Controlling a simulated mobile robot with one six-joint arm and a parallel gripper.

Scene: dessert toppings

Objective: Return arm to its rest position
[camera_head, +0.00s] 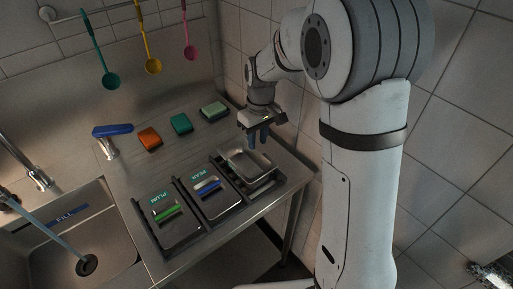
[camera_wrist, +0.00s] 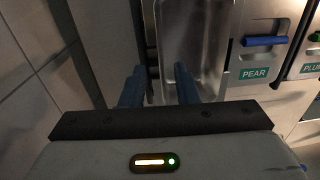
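My gripper (camera_head: 259,137) hangs down over the back of the counter, just behind the uncovered steel pan (camera_head: 262,182) at the right end of the row. In the wrist view my gripper (camera_wrist: 160,84) has its two blue fingers apart, with nothing seen between them. The same pan (camera_wrist: 193,55) lies beyond and partly behind the fingers in that view. I cannot tell how high the fingertips are above the pan's edge. My arm reaches out from the right side of the head view.
Lidded containers marked PLUM (camera_head: 180,229) and PEAR (camera_head: 218,204) stand left of the pan. Several coloured blocks, one orange (camera_head: 150,139), lie behind them. A sink (camera_head: 75,240) with a tap is at left. Ladles (camera_head: 109,78) hang on the wall; tiled wall stands close right.

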